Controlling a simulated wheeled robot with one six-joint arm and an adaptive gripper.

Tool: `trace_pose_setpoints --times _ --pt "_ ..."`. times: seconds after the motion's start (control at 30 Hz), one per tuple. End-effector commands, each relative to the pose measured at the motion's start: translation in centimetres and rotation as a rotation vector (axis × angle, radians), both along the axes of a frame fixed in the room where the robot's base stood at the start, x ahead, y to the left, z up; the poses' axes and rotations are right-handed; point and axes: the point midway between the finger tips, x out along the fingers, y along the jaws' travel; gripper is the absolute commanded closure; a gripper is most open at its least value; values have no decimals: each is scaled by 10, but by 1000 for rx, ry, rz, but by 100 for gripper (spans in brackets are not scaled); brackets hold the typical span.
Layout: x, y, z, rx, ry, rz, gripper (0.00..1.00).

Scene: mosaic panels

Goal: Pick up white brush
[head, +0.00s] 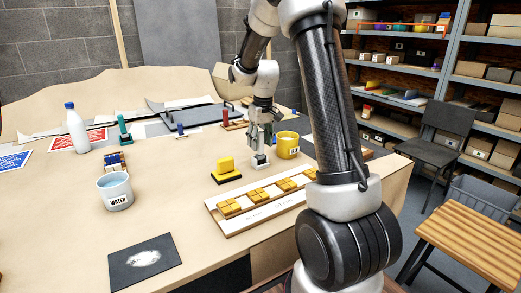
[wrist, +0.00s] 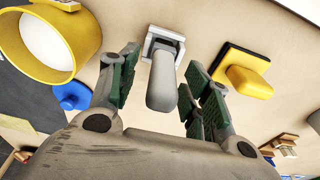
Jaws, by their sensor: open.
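The white brush (head: 259,163) stands on the table with its flat base down and its grey handle pointing up. My gripper (head: 262,138) is right above it, pointing down. In the wrist view the brush (wrist: 162,88) lies between the two spread fingers of my gripper (wrist: 161,62), with a gap on both sides of the handle. The fingers are open and hold nothing. In the head view the fingers hide part of the upper handle.
A yellow mug (head: 288,146) stands close on the right, and a yellow brush on a black base (head: 226,172) close on the left. A tray with yellow tiles (head: 258,206) lies in front. A water cup (head: 115,191) and a white bottle (head: 76,130) stand farther left.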

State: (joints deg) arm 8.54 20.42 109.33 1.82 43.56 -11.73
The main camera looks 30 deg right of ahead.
Motion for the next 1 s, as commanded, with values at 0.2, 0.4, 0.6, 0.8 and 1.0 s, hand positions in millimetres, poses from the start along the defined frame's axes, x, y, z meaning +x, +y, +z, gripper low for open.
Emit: trace_pose_setpoints --times 0.2,0.4,0.6,0.8,1.0 --pt "2 0 -11 0 -1 0 52" --pt "2 0 -10 0 -2 0 66" --pt "1 0 -10 0 -2 0 100" --pt "1 0 -10 0 -2 0 100" --pt "2 0 6 -1 -5 1 100"
